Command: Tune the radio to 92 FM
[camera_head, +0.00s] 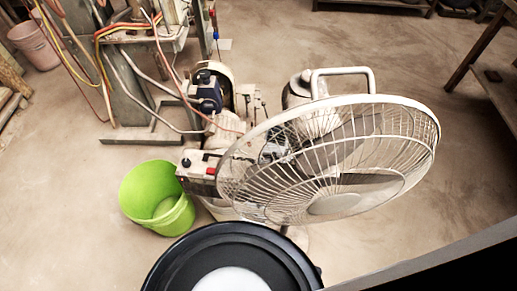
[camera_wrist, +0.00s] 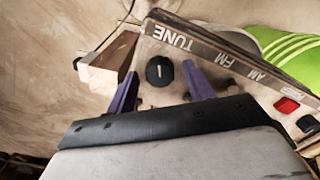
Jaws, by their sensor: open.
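The radio (camera_wrist: 205,60) is a worn, pale box with a dark strip lettered TUNE, FM and AM, seen upside down in the wrist view. A round black tuning knob (camera_wrist: 159,71) with a small light mark sits near the TUNE lettering. My gripper (camera_wrist: 160,70) is open, with one purple finger on either side of the knob. Both fingers look apart from it; depth is hard to judge. In the head view the radio (camera_head: 200,172) shows small between the green bucket and the fan. No frequency numbers are legible. I cannot make out my gripper in the head view.
A red button (camera_wrist: 286,105) and a dark button (camera_wrist: 307,124) are on the radio. A wooden block (camera_wrist: 100,78) is left of it. A green bucket (camera_head: 150,190) and a large fan (camera_head: 330,160) flank the radio. Cabled machinery (camera_head: 130,80) stands behind.

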